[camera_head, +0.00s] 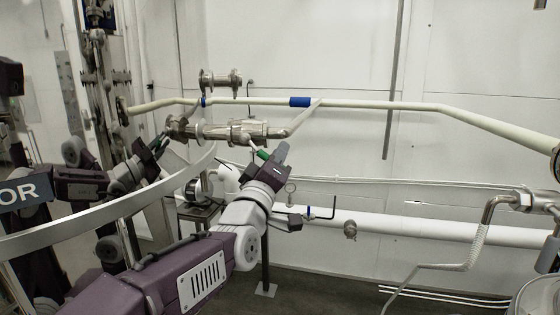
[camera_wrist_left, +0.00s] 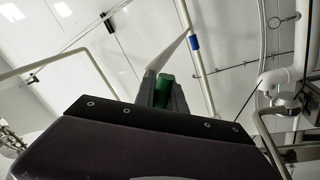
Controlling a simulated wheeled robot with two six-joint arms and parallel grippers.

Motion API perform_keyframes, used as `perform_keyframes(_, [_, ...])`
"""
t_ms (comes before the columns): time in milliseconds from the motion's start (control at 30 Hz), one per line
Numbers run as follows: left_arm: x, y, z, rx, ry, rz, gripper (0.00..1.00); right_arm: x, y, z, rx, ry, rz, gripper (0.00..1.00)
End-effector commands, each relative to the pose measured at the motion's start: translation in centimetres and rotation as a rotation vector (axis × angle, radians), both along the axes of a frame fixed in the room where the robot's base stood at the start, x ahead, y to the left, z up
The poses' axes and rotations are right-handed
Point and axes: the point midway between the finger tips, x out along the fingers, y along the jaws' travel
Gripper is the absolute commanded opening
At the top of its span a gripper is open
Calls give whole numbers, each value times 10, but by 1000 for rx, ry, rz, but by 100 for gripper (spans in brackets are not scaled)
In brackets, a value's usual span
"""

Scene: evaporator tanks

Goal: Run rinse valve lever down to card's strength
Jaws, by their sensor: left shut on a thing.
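My left gripper (camera_head: 270,156) reaches up from the lower left in the head view. It is shut on the green grip of the rinse valve lever (camera_head: 262,154), just below a horizontal steel valve assembly (camera_head: 215,131). In the left wrist view, the green lever grip (camera_wrist_left: 163,92) sits between the two grey fingers of my left gripper (camera_wrist_left: 162,88). The fingers hide part of the lever, so its exact angle is hard to tell. I can make out no card with a strength reading. My right gripper is not in view.
A polished tank with a plate reading "OR" (camera_head: 22,191) stands at left and appears to mirror my arm. A pale pipe with a blue band (camera_head: 300,102) runs behind the valve. A thick white pipe (camera_head: 400,231) crosses lower right. Bent steel tubing (camera_head: 480,235) stands at right.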

Motion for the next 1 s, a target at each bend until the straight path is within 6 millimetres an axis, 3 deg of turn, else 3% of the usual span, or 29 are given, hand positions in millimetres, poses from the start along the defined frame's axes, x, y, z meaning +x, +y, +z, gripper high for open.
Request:
perform_keyframes(367, [0,0,1,-6,-1,-1,0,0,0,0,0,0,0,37])
perform_keyframes(400, [0,0,1,-5,0,-1,18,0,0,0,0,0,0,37])
perform_keyframes(467, [0,0,1,-5,0,0,35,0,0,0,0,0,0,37])
perform_keyframes(500, [0,0,1,-5,0,0,37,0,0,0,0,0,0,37])
perform_keyframes(800, [-2,1,0,-4,-1,0,37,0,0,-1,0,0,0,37])
perform_keyframes(1000, [-29,11,-10,-5,-2,-1,37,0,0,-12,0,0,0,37])
